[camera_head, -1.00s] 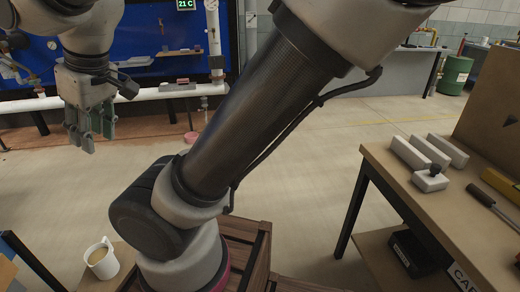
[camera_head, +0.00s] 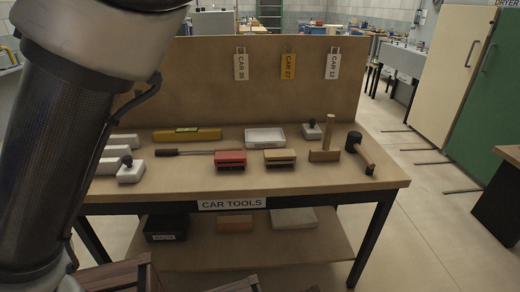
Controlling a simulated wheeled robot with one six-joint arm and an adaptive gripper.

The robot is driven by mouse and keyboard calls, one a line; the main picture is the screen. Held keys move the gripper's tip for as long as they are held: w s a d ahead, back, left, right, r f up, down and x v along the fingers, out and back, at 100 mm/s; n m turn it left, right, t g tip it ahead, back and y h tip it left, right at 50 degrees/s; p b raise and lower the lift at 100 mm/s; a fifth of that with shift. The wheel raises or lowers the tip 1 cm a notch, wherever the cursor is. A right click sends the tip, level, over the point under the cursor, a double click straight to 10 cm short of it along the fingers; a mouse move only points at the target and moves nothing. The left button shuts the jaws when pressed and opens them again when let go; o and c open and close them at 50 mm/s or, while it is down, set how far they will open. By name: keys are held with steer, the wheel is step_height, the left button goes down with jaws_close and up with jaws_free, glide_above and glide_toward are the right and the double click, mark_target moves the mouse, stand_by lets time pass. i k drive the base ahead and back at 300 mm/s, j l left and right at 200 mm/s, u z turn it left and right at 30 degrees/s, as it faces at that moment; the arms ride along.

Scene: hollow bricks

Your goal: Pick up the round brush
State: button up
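No item on the workbench (camera_head: 220,185) is clearly a round brush. A red block-shaped item (camera_head: 230,157) with a dark underside lies near the front edge, and a yellow-tan one (camera_head: 280,155) like it lies to its right. A wooden T-shaped tool (camera_head: 325,150) stands right of these. White blocks with dark round knobs sit at the front left (camera_head: 131,172) and at the back (camera_head: 311,131). I cannot tell whether any of these is the brush. My gripper is out of view; only my arm shows, at the left, hiding the bench's left end.
A dark-headed mallet (camera_head: 356,145), a white tray (camera_head: 265,137), a yellow level (camera_head: 187,134) and a long dark-handled tool (camera_head: 180,152) lie on the bench. A back panel (camera_head: 210,75) with hanging tags rises behind. A lower shelf (camera_head: 270,255) holds boxes.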

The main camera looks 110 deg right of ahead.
mark_target(170, 152)
steer(key=z, duration=3.1)
steer(key=i+j+z, duration=0.2)
steer(key=j, duration=0.2)
steer(key=j+z, duration=0.2)
steer(key=j, duration=0.2)
